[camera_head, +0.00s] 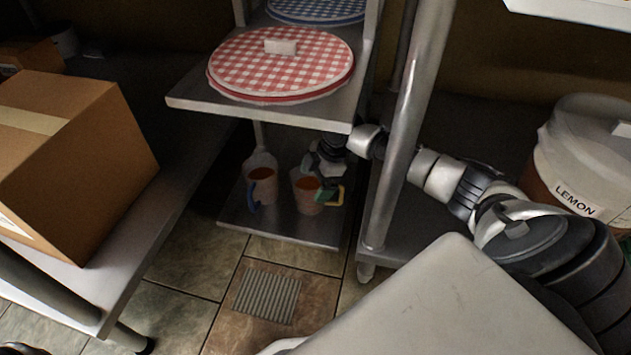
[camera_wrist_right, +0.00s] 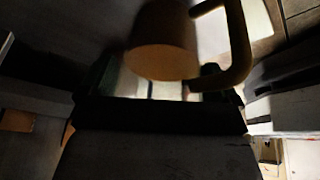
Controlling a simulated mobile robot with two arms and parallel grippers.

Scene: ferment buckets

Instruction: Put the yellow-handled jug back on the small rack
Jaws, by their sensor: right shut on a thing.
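The yellow-handled jug (camera_head: 306,197) is upright over the bottom shelf of the small rack (camera_head: 282,229), with orange-brown contents showing at its top. Its yellow handle (camera_head: 339,196) is on the right side. My right gripper (camera_head: 325,185) reaches in from the right, past the rack's front post, and is shut on this jug. In the right wrist view the jug (camera_wrist_right: 162,45) and its curved handle fill the upper middle, dark and blurred. I cannot tell whether its base touches the shelf. My left gripper is not in view.
A blue-handled jug (camera_head: 261,183) stands close left on the same shelf. A red checked lid (camera_head: 281,65) covers the shelf above. A metal post (camera_head: 408,125) stands beside my right arm. A cardboard box (camera_head: 75,150) sits left; a LEMON bucket (camera_head: 585,165) stands right.

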